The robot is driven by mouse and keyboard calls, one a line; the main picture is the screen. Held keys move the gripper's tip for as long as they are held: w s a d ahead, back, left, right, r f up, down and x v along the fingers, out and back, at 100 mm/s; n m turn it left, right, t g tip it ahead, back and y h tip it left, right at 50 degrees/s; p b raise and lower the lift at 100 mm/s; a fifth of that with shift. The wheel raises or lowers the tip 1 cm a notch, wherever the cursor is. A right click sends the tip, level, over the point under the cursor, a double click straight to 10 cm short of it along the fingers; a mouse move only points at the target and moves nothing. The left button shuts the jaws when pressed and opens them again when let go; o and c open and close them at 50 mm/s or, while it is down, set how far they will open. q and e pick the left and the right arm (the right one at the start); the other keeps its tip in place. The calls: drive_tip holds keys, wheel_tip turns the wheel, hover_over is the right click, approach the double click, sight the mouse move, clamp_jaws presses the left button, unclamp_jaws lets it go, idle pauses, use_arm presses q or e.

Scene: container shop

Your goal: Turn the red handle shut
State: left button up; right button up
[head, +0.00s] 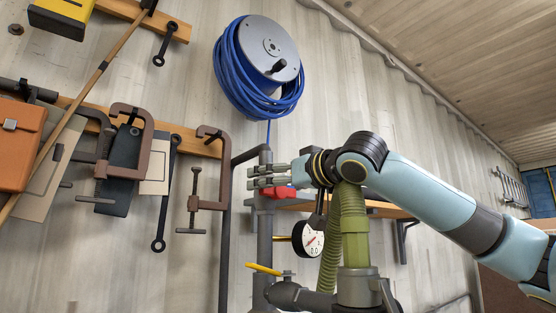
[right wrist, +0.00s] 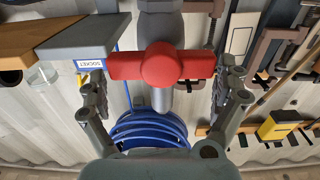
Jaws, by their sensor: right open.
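The red handle (head: 284,192) sits on the grey upright pipe (head: 265,225) in the head view, partly hidden by my right gripper (head: 265,177). In the right wrist view the handle (right wrist: 161,66) shows a round hub and a bar lying crosswise to the pipe (right wrist: 160,25) behind it. The fingers of my right gripper (right wrist: 163,88) are spread wide, one near each end of the bar. The gripper is open and holds nothing; I cannot tell whether a finger touches the bar. My left gripper is not in view.
A pressure gauge (head: 308,239) and a yellow lever (head: 263,269) are below the gripper. A blue hose reel (head: 258,65) hangs above. Clamps (head: 205,185) hang at left.

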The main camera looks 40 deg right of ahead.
wheel_tip(320, 180, up, 8)
drive_tip(key=shift+f, duration=0.1)
